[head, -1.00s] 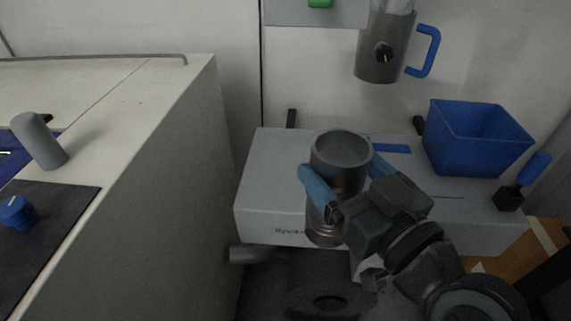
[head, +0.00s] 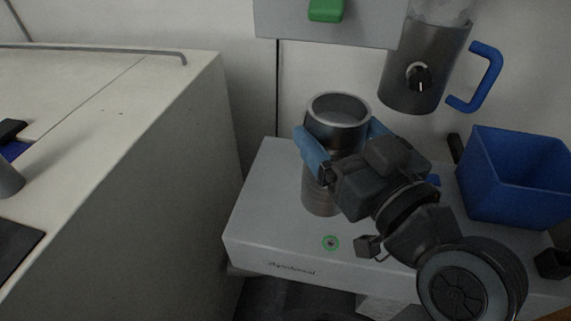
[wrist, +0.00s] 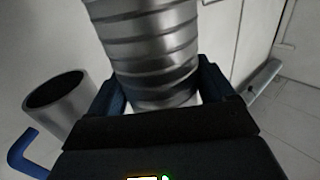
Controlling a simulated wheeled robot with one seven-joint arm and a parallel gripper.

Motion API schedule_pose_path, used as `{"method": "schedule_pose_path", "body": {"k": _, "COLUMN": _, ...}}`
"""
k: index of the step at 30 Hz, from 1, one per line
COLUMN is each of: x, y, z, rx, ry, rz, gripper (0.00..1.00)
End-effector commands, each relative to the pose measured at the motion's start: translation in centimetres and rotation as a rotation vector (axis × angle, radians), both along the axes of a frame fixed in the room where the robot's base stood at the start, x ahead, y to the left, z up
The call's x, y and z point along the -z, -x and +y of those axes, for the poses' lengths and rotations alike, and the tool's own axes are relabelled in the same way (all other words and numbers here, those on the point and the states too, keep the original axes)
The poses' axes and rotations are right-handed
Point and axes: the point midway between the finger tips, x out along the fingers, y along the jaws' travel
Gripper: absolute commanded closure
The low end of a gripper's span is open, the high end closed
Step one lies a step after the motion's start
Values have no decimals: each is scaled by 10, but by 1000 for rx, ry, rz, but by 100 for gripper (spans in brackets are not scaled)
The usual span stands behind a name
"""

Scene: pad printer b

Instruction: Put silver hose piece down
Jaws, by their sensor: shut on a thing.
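The silver hose piece (head: 321,196) is a ribbed metal cylinder with a wide open collar on top. It stands upright in the head view, over the grey box's top. My gripper (head: 343,143) is shut on it, with one blue finger on each side below the collar. In the wrist view the ribbed hose (wrist: 152,45) rises between the blue fingers (wrist: 160,92). I cannot tell whether its lower end touches the grey box (head: 262,215).
A blue bin (head: 505,195) stands on the box at the right. A grey jug with a blue handle (head: 420,85) is on the wall behind. A white cabinet (head: 170,130) is at the left. The box top left of the hose is clear.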

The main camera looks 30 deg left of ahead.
Motion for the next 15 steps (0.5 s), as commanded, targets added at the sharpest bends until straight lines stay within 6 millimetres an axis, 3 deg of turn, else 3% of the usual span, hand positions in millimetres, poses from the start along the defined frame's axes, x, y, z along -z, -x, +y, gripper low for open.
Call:
{"method": "schedule_pose_path", "body": {"k": 9, "x": 38, "y": -2, "z": 68, "rx": -4, "ry": 2, "rz": 2, "gripper": 53}}
{"method": "schedule_pose_path", "body": {"k": 15, "x": 53, "y": -4, "z": 91, "rx": -1, "ry": 1, "rz": -1, "gripper": 53}}
